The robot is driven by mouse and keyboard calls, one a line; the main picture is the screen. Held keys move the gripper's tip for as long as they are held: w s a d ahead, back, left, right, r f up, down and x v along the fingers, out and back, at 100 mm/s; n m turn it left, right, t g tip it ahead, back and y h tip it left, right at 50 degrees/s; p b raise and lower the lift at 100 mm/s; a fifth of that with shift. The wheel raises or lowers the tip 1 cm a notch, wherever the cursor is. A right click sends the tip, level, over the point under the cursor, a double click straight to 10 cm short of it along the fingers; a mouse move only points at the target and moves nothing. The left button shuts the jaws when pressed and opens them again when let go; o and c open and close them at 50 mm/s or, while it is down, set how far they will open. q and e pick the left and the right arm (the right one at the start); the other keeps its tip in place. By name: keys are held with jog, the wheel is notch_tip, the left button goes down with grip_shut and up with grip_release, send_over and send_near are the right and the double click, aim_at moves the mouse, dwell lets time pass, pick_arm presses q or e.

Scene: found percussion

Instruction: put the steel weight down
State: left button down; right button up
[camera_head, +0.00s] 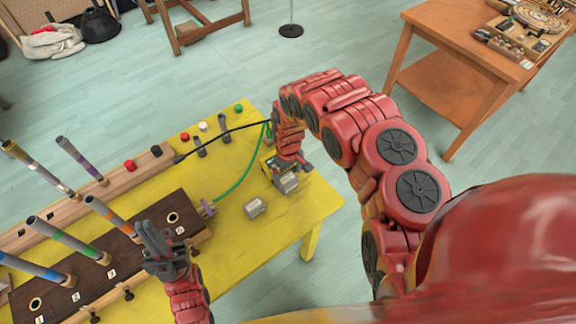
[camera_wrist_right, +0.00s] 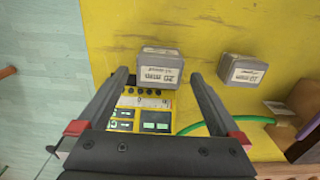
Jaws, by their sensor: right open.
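My right gripper (camera_head: 290,166) is over the yellow table (camera_head: 311,201). In the right wrist view its jaws (camera_wrist_right: 158,82) are open on either side of a grey metal block (camera_wrist_right: 160,65) with a white label, a likely steel weight. The block stands at the edge of a small yellow device (camera_wrist_right: 140,118) with green displays; I cannot tell if it rests on it. Another labelled grey block (camera_wrist_right: 246,69) stands to the right; it also shows in the head view (camera_head: 255,207). My left gripper (camera_head: 165,254) is over the dark wooden board; its jaw gap is unclear.
The dark board (camera_head: 130,250) and a wooden rail hold several tilted tubes (camera_head: 80,158). A green cable (camera_head: 238,180) crosses the table near the device. A wooden table (camera_head: 440,75) stands at right.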

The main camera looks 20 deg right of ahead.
aim_at(288, 180)
notch_tip(288, 180, up, 5)
jog(key=shift+w+d+f+p, duration=0.1)
jog(key=shift+f+p, duration=0.05)
jog(key=shift+p, duration=1)
jog(key=shift+r, duration=0.6)
jog(key=shift+s, duration=0.2)
